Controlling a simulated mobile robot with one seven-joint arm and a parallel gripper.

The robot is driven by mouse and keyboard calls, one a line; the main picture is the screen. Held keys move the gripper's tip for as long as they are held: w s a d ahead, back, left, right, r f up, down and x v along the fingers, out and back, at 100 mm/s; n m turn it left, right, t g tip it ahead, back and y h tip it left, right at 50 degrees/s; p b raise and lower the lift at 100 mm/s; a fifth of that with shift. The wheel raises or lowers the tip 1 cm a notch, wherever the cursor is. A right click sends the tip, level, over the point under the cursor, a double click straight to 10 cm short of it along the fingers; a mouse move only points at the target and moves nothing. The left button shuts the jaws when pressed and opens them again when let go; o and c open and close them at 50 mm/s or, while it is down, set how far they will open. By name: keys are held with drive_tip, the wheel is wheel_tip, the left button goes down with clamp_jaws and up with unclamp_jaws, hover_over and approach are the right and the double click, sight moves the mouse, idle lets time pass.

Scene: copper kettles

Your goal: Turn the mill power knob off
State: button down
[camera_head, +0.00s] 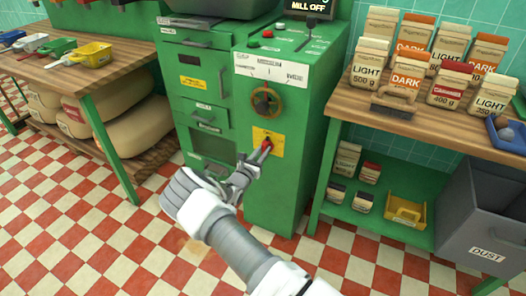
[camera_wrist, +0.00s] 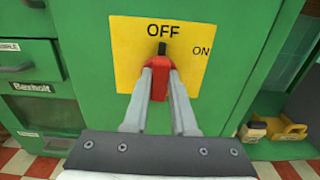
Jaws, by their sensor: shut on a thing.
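The mill power knob (camera_wrist: 159,80) is red with a black pointer, on a yellow plate (camera_wrist: 125,50) marked OFF at the top and ON at the right. Its pointer is upright, at the OFF mark. In the head view the knob (camera_head: 266,146) sits low on the front of the green mill cabinet (camera_head: 283,190). My gripper (camera_wrist: 160,75) is shut on the knob, one finger on each side. It also shows in the head view (camera_head: 262,155), reaching up from below. A display (camera_head: 309,7) on top of the mill reads MILL OFF.
To the right, a wooden counter (camera_head: 360,106) holds several labelled bags, with a grey DUST bin (camera_head: 480,215) beneath. A left table (camera_head: 75,75) has sacks below.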

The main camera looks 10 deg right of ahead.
drive_tip(key=shift+f, duration=0.1)
idle(0.4)
drive_tip(key=c, duration=0.7)
unclamp_jaws()
drive_tip(key=p+v, duration=0.4)
drive_tip(key=v, duration=1.3)
drive_tip(key=shift+s+a+p, duration=0.15)
drive_tip(key=shift+s+p, duration=0.05)
drive_tip(key=shift+p, duration=0.1)
